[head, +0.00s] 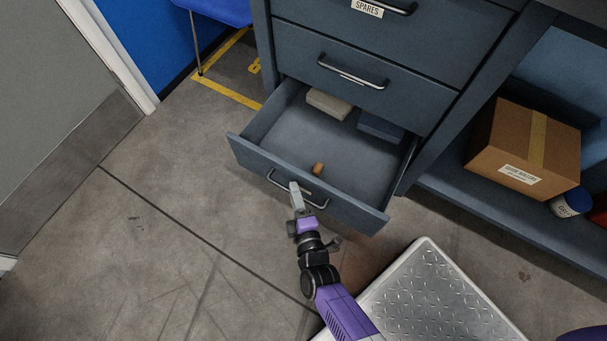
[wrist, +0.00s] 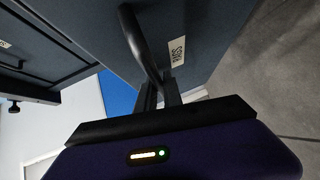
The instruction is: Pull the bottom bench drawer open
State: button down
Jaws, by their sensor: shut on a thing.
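The bottom bench drawer (head: 345,165) stands well out from the dark blue-grey bench in the head view. It holds a pale box (head: 329,104), a dark blue box (head: 380,127) and a small orange-brown piece (head: 318,169). Its curved bar handle (head: 315,203) is on the drawer's front. My gripper (head: 296,193) is at the handle and shut on it. In the wrist view the dark handle (wrist: 140,42) runs down to between my gripper's fingers (wrist: 160,92); the fingertips are partly hidden.
A closed drawer (head: 390,70) is directly above. A cardboard box (head: 523,148) and a can (head: 571,203) sit on the open shelf at right. A metal tread-plate platform (head: 435,300) stands at lower right. A blue chair (head: 218,10) is behind. The floor at left is clear.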

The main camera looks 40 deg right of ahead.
jog(key=shift+s+a, duration=0.3)
jog(key=shift+a, duration=0.45)
jog(key=c, duration=1.8)
grip_release()
jog(key=shift+o, duration=0.2)
jog(key=p+v, duration=0.2)
jog(key=v, duration=0.5)
jog(key=shift+s+a, duration=0.15)
jog(key=shift+s, duration=0.2)
jog(key=shift+r, duration=0.1)
